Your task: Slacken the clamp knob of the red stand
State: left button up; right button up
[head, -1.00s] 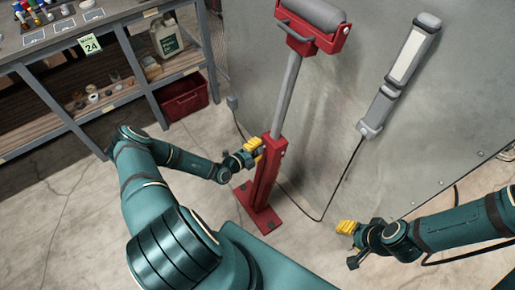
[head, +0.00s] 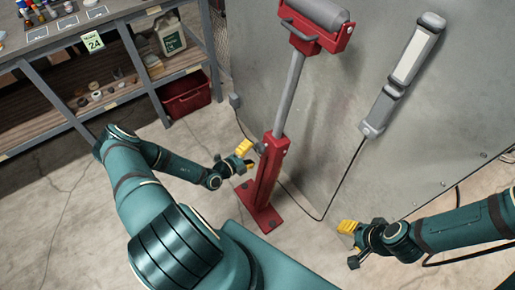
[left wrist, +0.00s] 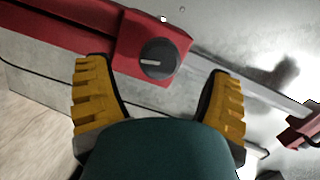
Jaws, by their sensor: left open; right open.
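The red stand (head: 266,180) rises from a flat red foot, with a grey post and a roller on top. Its clamp knob (left wrist: 158,59), dark and round with a pale line across its face, sits on a red block in the left wrist view. In the head view the knob (head: 258,147) shows small at the column's upper left side. My left gripper (head: 247,156) is open just left of the knob; in the left wrist view its yellow fingers (left wrist: 158,95) stand apart on either side, below the knob, not closed on it. My right gripper (head: 351,243) is open and empty, right of the stand.
A grey panel (head: 330,120) stands behind the stand, with a lamp (head: 402,75) on it and its cable hanging down. A shelf bench (head: 75,40) is at the upper left, with a red crate (head: 187,98) below. Concrete floor is clear left of the stand.

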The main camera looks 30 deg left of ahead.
pick_arm(q)
jog(key=v, duration=0.7)
dwell(0.4)
